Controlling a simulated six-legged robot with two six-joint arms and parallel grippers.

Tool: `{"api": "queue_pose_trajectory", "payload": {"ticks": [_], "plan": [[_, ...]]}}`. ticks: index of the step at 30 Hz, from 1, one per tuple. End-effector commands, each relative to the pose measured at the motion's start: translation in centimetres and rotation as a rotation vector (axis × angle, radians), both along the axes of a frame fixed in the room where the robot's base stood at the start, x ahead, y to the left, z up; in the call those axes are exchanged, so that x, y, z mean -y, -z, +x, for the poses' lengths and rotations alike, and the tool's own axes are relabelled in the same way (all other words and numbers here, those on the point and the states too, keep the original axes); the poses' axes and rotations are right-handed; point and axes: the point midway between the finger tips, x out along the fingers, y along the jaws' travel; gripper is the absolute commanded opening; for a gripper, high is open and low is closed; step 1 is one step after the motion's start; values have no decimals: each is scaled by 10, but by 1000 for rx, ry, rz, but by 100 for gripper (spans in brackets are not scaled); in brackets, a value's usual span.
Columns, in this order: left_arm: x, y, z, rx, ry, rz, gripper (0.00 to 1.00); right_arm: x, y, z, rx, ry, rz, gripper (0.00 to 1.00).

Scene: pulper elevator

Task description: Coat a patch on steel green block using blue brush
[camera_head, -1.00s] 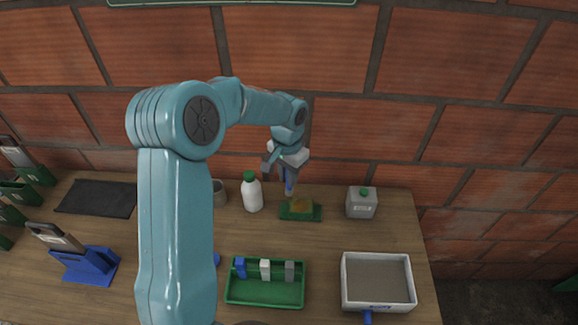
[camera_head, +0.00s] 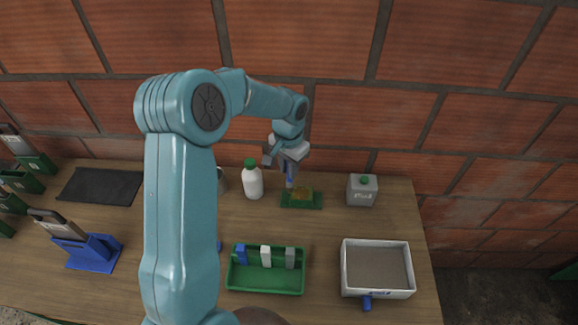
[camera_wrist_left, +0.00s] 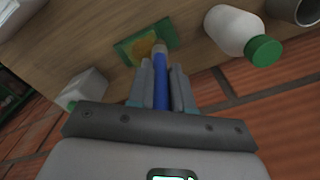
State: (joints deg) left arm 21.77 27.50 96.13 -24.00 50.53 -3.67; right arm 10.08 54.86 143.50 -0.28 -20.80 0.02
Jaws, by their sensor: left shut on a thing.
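My left gripper (camera_head: 286,163) is shut on the blue brush (camera_head: 290,179), above the back of the table. In the left wrist view the blue brush (camera_wrist_left: 161,92) stands between the fingers (camera_wrist_left: 162,88), its pale tip toward the green block. The green block (camera_head: 301,203) lies flat on the table under the brush and has a yellowish-brown patch on top. It also shows in the left wrist view (camera_wrist_left: 127,48). The brush tip overlaps the block's edge in that view; I cannot tell if it touches. My right gripper is not in view.
A white bottle with green cap (camera_head: 253,182) stands left of the block, a grey canister (camera_head: 362,190) to its right. In front are a green tray (camera_head: 265,285) with several small blocks and a white-rimmed tray (camera_head: 377,243). A dark mat (camera_head: 100,186) lies at left.

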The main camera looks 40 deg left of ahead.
Motion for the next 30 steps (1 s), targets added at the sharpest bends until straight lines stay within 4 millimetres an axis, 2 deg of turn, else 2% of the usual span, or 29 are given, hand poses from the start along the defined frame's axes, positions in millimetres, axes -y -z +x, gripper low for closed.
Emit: {"api": "queue_pose_trajectory", "payload": {"ticks": [30], "plan": [[0, 20, 0, 0, 0, 0, 0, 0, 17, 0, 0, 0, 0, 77]]}}
